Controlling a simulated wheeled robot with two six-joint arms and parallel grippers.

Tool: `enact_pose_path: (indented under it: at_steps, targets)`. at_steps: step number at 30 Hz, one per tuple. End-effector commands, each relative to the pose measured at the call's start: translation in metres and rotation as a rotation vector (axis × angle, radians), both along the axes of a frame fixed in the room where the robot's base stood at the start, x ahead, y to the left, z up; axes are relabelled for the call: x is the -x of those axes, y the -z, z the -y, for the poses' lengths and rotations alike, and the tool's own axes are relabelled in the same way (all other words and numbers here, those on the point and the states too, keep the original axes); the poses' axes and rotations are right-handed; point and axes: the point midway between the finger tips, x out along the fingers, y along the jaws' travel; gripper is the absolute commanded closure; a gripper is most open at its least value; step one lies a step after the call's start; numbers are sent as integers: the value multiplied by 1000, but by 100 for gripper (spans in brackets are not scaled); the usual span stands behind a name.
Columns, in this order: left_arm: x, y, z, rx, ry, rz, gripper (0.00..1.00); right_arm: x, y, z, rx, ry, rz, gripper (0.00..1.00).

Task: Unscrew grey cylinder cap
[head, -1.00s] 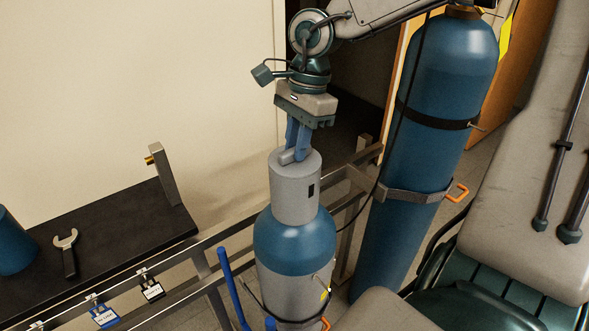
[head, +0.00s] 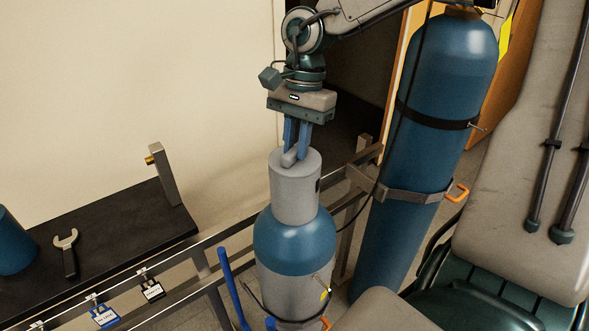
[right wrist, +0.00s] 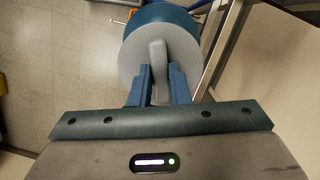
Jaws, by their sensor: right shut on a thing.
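The grey cylinder cap (head: 294,191) sits upright on top of the blue-and-grey gas cylinder (head: 293,241) in the middle of the head view. A raised grey bar crosses the cap's top. My right gripper (head: 295,156) points down from above, shut on this bar with a blue finger on each side. The right wrist view shows the cap (right wrist: 135,58) with its bar between the fingers (right wrist: 160,80). A small dark slot shows on the cap's right side. My left gripper is not in view.
A second blue cylinder (head: 425,140) stands strapped to the metal rail at right. A black bench (head: 110,255) at left holds a wrench (head: 67,252) and a metal post (head: 165,174). Padlocked tags (head: 103,315) hang on the front rail.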

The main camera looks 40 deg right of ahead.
Motion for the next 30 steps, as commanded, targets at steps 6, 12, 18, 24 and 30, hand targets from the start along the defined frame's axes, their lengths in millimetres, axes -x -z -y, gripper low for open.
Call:
enact_pose_path:
  at_steps: [6, 12, 18, 24, 30]
  targets:
    - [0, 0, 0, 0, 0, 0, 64, 0, 2, -1, 3, -274, -6, 100]
    - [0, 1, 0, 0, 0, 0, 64, -1, 2, -1, 3, -541, -8, 100]
    - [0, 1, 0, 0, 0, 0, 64, -1, 3, -2, -1, -631, -4, 100]
    - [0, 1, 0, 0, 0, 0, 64, -1, 3, -2, -2, -629, -5, 66]
    - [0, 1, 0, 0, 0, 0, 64, -1, 2, -2, -1, -628, -3, 59]
